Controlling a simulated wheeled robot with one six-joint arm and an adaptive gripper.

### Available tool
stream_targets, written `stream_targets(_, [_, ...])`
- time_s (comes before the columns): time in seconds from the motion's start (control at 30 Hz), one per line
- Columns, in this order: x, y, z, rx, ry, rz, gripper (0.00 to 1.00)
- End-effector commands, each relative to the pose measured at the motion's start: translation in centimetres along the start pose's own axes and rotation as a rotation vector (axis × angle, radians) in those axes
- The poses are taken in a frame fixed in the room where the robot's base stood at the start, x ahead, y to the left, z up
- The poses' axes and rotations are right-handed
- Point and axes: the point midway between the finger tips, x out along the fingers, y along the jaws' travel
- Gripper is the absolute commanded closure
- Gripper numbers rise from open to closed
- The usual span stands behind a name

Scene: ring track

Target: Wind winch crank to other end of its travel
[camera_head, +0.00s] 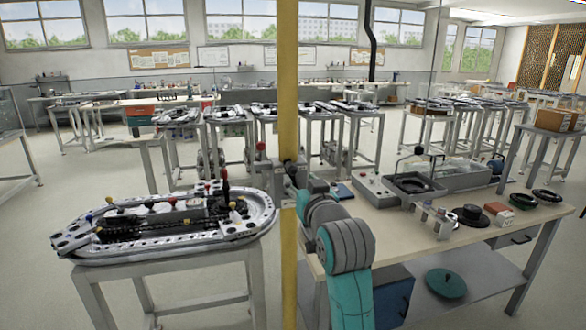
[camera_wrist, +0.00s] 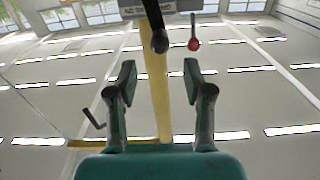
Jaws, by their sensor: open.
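A grey box-like unit (camera_head: 291,176) stands partly behind the yellow post, with a red knob (camera_head: 260,147) rising at its left. In the wrist view a labelled grey plate (camera_wrist: 190,7) is at the top edge, with a black handle (camera_wrist: 160,41) and a red-knobbed lever (camera_wrist: 194,43) on it. I cannot tell for certain which is the winch crank. My gripper (camera_wrist: 160,76) is open and empty, its two fingers apart, with the black handle beyond the gap and no contact visible. My arm and gripper hide part of the unit in the head view.
A yellow post (camera_head: 288,80) runs upright close in front. A ring track (camera_head: 250,222) on a stand is at left. A workbench (camera_head: 455,247) with several tools is at right. Open floor (camera_head: 45,215) lies at far left. A dark bent piece (camera_wrist: 91,121) shows in the wrist view.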

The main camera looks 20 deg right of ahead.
Motion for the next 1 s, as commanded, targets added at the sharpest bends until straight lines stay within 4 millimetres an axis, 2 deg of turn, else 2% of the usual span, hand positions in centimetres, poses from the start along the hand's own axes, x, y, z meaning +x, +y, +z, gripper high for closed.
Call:
stream_targets(0.3, [5.5,0.0,0.0,0.003,-0.002,0.0,0.49])
stream_targets(0.5, [8.2,0.0,0.0,0.003,-0.001,0.0,0.49])
stream_targets(0.7, [9.5,0.0,0.0,0.004,0.0,0.0,0.49])
stream_targets(0.97, [9.6,0.0,0.0,0.004,0.0,0.0,0.49])
stream_targets(1.0, [9.6,0.0,0.0,0.004,0.0,0.0,0.51])
